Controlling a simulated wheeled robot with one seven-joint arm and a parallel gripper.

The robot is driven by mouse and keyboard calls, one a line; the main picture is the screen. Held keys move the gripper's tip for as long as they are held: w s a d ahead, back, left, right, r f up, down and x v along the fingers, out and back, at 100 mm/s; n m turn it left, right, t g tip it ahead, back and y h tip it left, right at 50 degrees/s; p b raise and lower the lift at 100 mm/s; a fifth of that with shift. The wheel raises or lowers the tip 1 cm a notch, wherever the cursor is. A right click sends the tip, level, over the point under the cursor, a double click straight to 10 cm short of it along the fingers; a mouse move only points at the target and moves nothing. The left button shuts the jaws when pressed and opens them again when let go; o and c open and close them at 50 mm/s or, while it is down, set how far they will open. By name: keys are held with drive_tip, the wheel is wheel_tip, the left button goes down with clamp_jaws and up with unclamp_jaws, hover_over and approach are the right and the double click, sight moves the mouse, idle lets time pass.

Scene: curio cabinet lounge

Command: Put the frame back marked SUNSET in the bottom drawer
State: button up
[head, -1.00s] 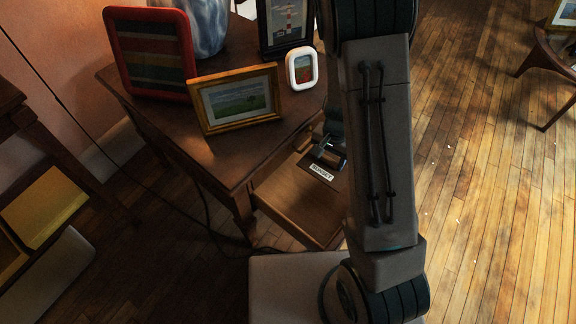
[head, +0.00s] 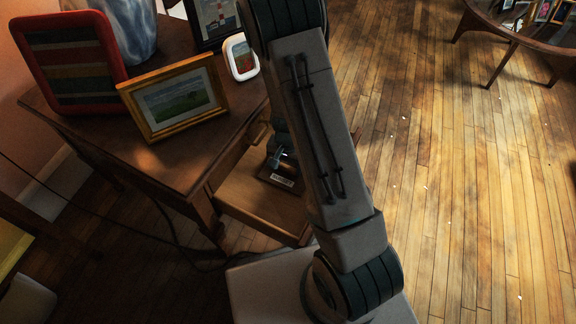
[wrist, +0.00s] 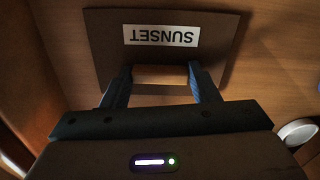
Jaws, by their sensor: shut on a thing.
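The frame back (wrist: 105,40) is a flat dark brown panel with a white label reading SUNSET, upside down in the wrist view. In the head view the frame back (head: 268,173) shows small, over the open wooden drawer (head: 255,203) of the side table. My gripper (wrist: 160,76) is shut on a raised part of the frame back, one finger on each side. In the head view my gripper (head: 279,160) is partly hidden by my arm. The panel is within or just above the drawer floor (wrist: 272,50); I cannot tell whether it touches.
On the side table (head: 150,150) stand a yellow-framed picture (head: 178,122), a red striped frame (head: 72,60), a small white frame (head: 241,58), a dark frame (head: 214,22) and a vase (head: 130,28). A cable lies by the table leg. Floor at right is clear up to a glass-topped table (head: 520,40).

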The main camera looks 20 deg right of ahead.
drive_tip(key=shift+f, duration=0.15)
drive_tip(key=o, duration=1)
wheel_tip(320, 180, up, 12)
drive_tip(key=p, duration=0.6)
wheel_tip(320, 180, up, 13)
drive_tip(key=n+y, duration=0.1)
drive_tip(key=n, duration=0.3)
hover_over(288, 167)
drive_tip(key=s+a, duration=0.2)
drive_tip(key=s, duration=0.4)
drive_tip(key=shift+s+d+r+n+t+h, duration=0.2)
drive_tip(key=shift+s+r+n, duration=0.35)
drive_tip(key=shift+s+r, duration=0.9)
drive_tip(key=shift+s+d+r+n+t+h, duration=0.2)
drive_tip(key=shift+s+r+n, duration=0.4)
drive_tip(key=shift+s+r, duration=0.8)
drive_tip(key=shift+s+d+r+n+t+h, duration=0.15)
drive_tip(key=shift+s+r+n, duration=0.4)
drive_tip(key=shift+s+r, duration=0.9)
drive_tip(key=shift+s+f, duration=0.3)
drive_tip(key=shift+f, duration=0.05)
